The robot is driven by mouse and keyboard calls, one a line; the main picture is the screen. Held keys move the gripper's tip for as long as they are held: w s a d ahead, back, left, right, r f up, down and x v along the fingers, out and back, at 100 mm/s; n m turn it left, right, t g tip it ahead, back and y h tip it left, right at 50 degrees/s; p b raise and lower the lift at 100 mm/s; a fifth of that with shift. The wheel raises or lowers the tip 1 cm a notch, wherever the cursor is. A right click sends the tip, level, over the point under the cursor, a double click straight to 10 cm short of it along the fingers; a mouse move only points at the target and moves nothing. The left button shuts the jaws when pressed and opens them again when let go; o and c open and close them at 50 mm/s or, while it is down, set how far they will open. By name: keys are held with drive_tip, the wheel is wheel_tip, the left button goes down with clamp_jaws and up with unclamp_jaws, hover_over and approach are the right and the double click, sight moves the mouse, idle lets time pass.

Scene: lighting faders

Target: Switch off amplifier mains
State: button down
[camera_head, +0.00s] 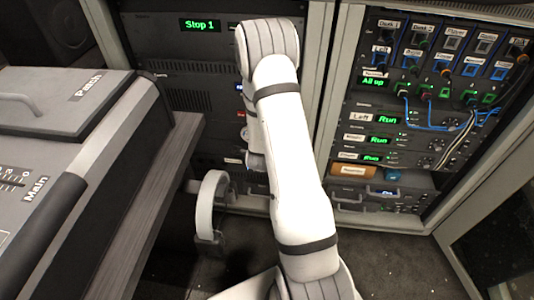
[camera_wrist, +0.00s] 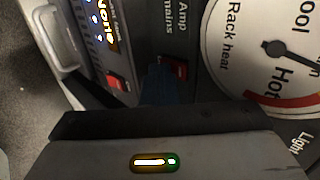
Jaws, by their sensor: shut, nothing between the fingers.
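The label reading "Amp mains" (camera_wrist: 181,20) shows at the top middle of the wrist view. A red rocker switch (camera_wrist: 177,70) sits just below it on the dark panel, partly hidden at its lower left by my gripper (camera_wrist: 162,84). Whether that switch is up or down cannot be told. My gripper is shut and empty, with its dark fingers close to the switch; I cannot tell if they touch it. In the head view my white arm reaches to the left rack and hides the gripper and the switch.
A second red switch (camera_wrist: 118,83) lies left of the mains switch, near a lit display (camera_wrist: 107,35). A round "Rack heat" gauge (camera_wrist: 270,50) is at the right. In the head view, a patched rack (camera_head: 440,70) stands right and a console desk (camera_head: 70,120) left.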

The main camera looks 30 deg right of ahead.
drive_tip(key=shift+w+d+f+b, duration=0.2)
drive_tip(key=shift+f+b, duration=0.2)
drive_tip(key=shift+b, duration=0.8)
drive_tip(key=shift+r, duration=0.25)
